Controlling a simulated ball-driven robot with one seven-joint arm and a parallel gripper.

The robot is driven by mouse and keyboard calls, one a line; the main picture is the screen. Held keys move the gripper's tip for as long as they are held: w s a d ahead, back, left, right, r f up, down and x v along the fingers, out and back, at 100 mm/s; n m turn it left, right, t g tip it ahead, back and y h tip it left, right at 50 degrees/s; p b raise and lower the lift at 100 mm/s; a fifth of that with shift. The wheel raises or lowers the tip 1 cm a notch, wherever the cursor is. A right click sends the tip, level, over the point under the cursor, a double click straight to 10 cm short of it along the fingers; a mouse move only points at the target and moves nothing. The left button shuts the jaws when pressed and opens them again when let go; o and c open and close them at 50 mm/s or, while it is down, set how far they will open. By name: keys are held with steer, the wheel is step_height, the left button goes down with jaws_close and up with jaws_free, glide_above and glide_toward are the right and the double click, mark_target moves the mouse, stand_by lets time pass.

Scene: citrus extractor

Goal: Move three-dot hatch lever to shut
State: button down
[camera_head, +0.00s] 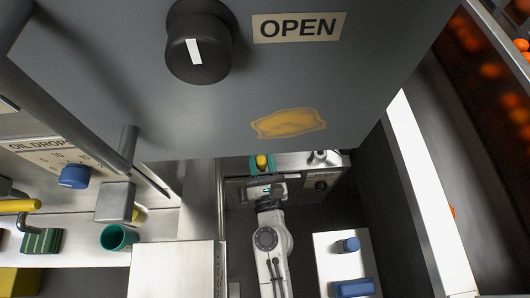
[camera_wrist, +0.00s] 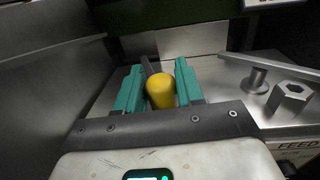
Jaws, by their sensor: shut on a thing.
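A lever with a yellow knob (camera_wrist: 160,92) and a dark shaft stands between the teal fingers of my gripper (camera_wrist: 158,72) in the wrist view. My gripper is shut on this knob. In the head view, my gripper (camera_head: 262,160) and the yellow knob (camera_head: 261,162) show just under the lower edge of a big grey panel. No three-dot mark is visible, so I cannot tell from the marking which lever it is. An OPEN label (camera_head: 299,27) is on the grey panel (camera_head: 350,80); no shut label is in view.
The grey panel bears a black dial (camera_head: 198,42) and an orange-yellow smear (camera_head: 288,123), and hides what lies behind it. In the wrist view, a hex nut (camera_wrist: 289,98) and a metal bar (camera_wrist: 270,67) on a post are close at right. Left are a blue knob (camera_head: 75,176) and green cup (camera_head: 117,237).

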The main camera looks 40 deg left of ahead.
steer(key=shift+s+a+m+t+h+p, duration=0.35)
steer(key=shift+s+m+t+h, duration=0.25)
steer(key=shift+s+t+h, duration=0.15)
steer(key=shift+w, duration=0.1)
steer(key=c, duration=0.8)
jaws_free()
steer(key=shift+w+d, duration=0.15)
